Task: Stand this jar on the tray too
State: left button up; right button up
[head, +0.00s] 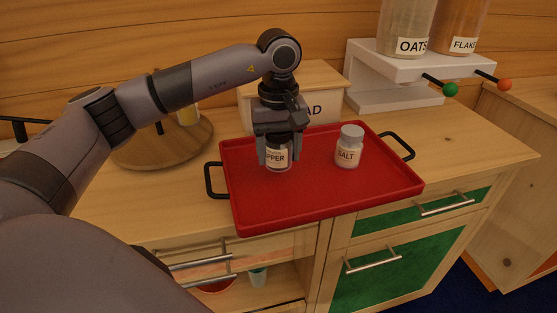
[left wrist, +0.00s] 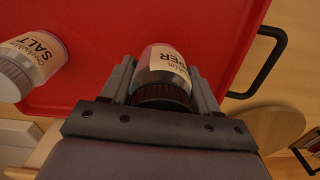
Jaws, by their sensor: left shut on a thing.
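The pepper jar (head: 278,157) has a pale label ending in "PPER" and is upright at the left part of the red tray (head: 315,199). My left gripper (head: 277,150) points down and is shut on it. In the left wrist view the pepper jar (left wrist: 165,70) shows its dark lid between the two fingers. Its base appears to be on or just above the tray; I cannot tell which. The salt jar (head: 348,147), with a grey lid, stands on the tray to the right of the gripper. My right gripper is not in view.
The tray has black handles (head: 213,181) at both ends. A bread box (head: 325,108) and a white dispenser stand (head: 402,68) are behind it. A round wooden board (head: 160,144) lies at the left.

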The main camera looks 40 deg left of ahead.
aim_at(278, 162)
pick_arm(q)
notch_tip(278, 162, down, 3)
jog(key=shift+r, duration=0.2)
jog(key=shift+f, duration=0.1)
jog(key=shift+f, duration=0.1)
jog(key=o, duration=1.2)
jog(key=shift+c, duration=0.2)
